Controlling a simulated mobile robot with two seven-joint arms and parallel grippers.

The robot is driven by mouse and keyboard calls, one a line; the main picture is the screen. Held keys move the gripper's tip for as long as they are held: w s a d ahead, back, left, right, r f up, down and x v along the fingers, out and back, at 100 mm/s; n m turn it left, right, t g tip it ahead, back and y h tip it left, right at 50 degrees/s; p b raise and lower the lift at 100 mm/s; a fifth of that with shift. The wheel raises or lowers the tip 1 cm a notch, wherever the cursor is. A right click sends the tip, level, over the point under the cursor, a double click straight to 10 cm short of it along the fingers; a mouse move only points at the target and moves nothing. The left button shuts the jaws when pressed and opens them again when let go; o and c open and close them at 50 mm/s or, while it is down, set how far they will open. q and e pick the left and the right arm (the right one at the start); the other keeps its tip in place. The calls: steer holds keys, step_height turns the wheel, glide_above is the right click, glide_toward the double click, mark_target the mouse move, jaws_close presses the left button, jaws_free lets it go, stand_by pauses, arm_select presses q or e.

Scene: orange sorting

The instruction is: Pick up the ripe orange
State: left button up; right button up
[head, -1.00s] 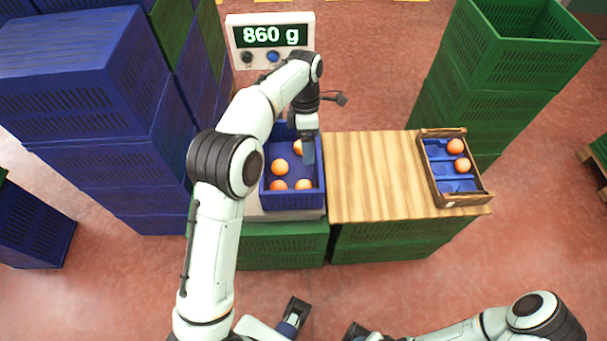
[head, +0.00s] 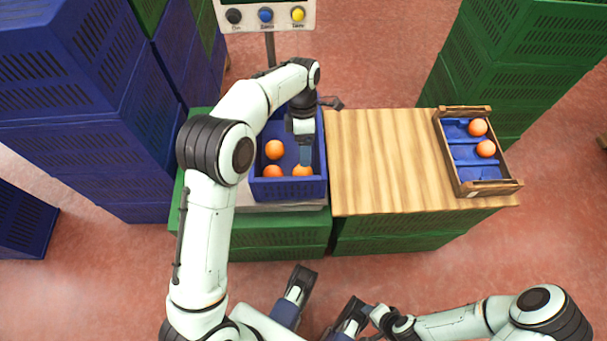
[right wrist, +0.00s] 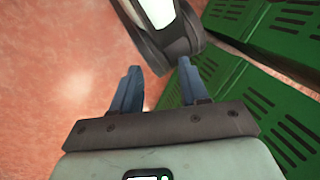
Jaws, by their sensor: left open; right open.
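A blue crate (head: 290,190) holds oranges. I see an orange at its left (head: 275,150), one at its front left (head: 272,172) and one at its front right (head: 302,170). All look fully orange, so I cannot tell which is the ripe one. My left gripper (head: 305,160) is open and points down into the crate, just behind the front right orange; contact cannot be told. The gripper and arm hide the back of the crate. My right gripper (right wrist: 158,66) is open and empty in the right wrist view, away from the crate.
A wooden tray (head: 505,187) with blue compartments holds two oranges (head: 478,127) at the right of the wooden tabletop (head: 385,165), otherwise bare. Blue crates (head: 90,150) are stacked at left, green crates (head: 520,60) at back right. A scale panel (head: 265,16) stands behind the crate.

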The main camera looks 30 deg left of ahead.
mark_target(303, 169)
arm_select(q)
steer(key=shift+x, duration=1.25)
steer(key=shift+s+b+x, duration=0.15)
steer(key=shift+b+x, duration=0.4)
steer(key=shift+x, duration=0.75)
steer(key=shift+s+b+x, duration=0.1)
steer(key=shift+b+x, duration=0.4)
steer(key=shift+x, duration=0.8)
steer(key=shift+a+r, duration=0.1)
steer(key=shift+a, duration=0.05)
arm_select(e)
steer(key=shift+t+h, duration=0.3)
steer(key=shift+t, duration=0.3)
steer(key=w+f, duration=0.1)
steer(key=w+d+f, duration=0.1)
steer(key=w, duration=0.1)
steer(key=shift+w+d+f, duration=0.4)
arm_select(q)
steer(key=shift+c, duration=0.2)
steer(key=c, duration=0.8)
